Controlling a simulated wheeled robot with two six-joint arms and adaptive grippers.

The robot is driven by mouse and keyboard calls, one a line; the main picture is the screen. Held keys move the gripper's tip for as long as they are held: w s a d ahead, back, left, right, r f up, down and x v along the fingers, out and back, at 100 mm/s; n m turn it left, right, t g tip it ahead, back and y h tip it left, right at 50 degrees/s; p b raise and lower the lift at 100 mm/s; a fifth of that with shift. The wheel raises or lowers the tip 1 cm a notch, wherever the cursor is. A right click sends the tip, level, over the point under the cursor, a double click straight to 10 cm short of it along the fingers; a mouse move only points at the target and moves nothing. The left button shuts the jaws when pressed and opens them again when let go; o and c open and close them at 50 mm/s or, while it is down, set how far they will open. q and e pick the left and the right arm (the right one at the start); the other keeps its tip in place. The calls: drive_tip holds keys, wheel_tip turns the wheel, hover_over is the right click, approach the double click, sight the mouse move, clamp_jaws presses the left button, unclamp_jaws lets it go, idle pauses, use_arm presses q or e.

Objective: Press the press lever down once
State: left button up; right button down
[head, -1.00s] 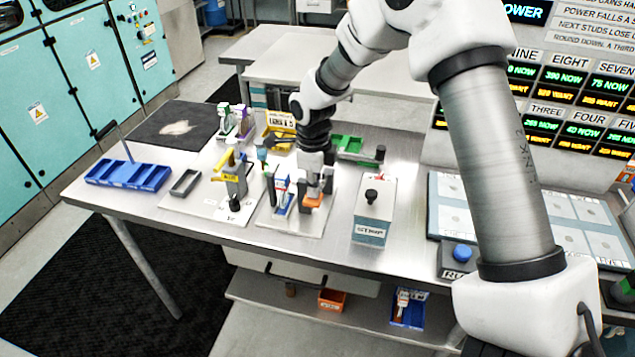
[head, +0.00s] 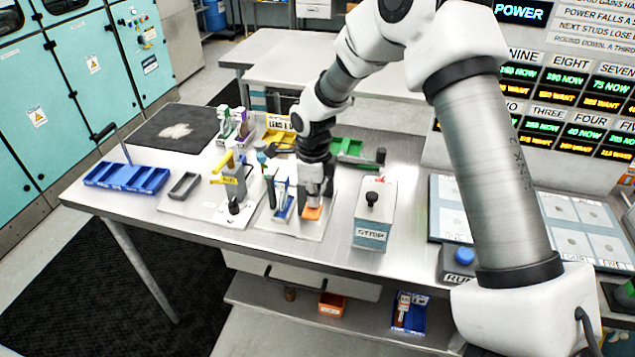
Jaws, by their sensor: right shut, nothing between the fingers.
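The press stands on a white base plate (head: 298,231) near the middle of the bench's front edge. An orange pad (head: 312,213), which looks like the end of the press lever, sits low at the front of the press. My right gripper (head: 313,197) points down, shut and empty, right above the orange pad and seemingly touching it. The gripper and wrist hide much of the press behind them. A dark bar with a black knob (head: 381,156) sticks out right of my wrist; I cannot tell whether it belongs to the press. My left gripper is out of view.
A grey box (head: 374,212) with a black knob stands close right of the press. A yellow-handled fixture (head: 232,180) stands close left. Blue (head: 128,177), yellow (head: 282,143) and green (head: 352,147) bins are around. A blue button (head: 464,256) is at the right.

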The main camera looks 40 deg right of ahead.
wheel_tip(320, 180, up, 13)
drive_tip(key=p, duration=1)
drive_tip(key=shift+f, duration=0.2)
